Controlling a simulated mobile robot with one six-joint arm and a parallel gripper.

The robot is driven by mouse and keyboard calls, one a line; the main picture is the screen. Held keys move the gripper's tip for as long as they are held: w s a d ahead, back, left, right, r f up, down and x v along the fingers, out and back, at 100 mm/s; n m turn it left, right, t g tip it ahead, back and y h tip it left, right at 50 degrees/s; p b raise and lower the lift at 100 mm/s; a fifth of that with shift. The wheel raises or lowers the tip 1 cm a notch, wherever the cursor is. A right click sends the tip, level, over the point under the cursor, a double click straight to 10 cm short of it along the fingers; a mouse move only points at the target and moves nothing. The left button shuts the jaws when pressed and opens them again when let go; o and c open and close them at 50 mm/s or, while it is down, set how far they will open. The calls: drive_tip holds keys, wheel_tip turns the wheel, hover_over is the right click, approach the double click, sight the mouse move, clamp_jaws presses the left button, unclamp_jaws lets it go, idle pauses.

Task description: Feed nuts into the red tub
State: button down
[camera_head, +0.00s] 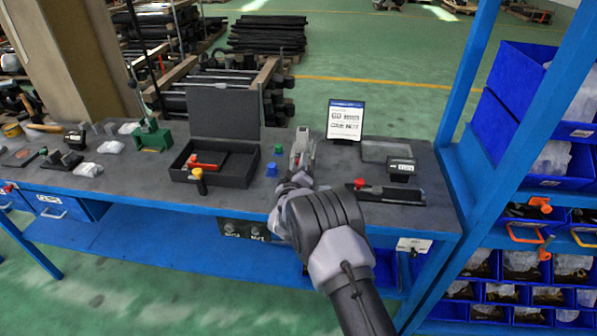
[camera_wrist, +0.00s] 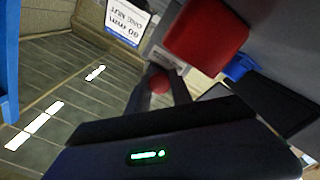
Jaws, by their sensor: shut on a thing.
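My gripper (camera_head: 302,150) is over the middle of the dark bench in the head view. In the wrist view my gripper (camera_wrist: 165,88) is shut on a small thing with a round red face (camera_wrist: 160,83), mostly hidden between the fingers. The red tub (camera_wrist: 205,35) appears large and close beside the fingertips, at upper right. In the head view only a bit of red shows beneath the gripper, the rest being covered by my arm. A blue tub (camera_head: 271,169) stands left of the gripper, with a green tub (camera_head: 279,150) behind it. I cannot make out loose nuts.
An open black case (camera_head: 236,168) with red and yellow-and-black tools lies to the left. A printed sign (camera_head: 345,120) stands behind right. A dark tray (camera_head: 400,195) and a small black box (camera_head: 401,170) are right. A blue upright (camera_head: 463,85) rises beyond the bench.

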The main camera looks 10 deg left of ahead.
drive_tip(key=shift+r, duration=0.2)
drive_tip(key=c, duration=1.2)
unclamp_jaws()
drive_tip(key=shift+c, duration=0.2)
drive_tip(key=shift+o, duration=0.5)
drive_tip(key=shift+d+r, duration=0.1)
drive_tip(key=shift+s+f, duration=0.2)
drive_tip(key=shift+s, duration=0.05)
drive_tip(key=s+p, duration=0.2)
drive_tip(key=s, duration=1.5)
drive_tip(key=shift+a+p, duration=0.35)
drive_tip(key=shift+r, duration=0.1)
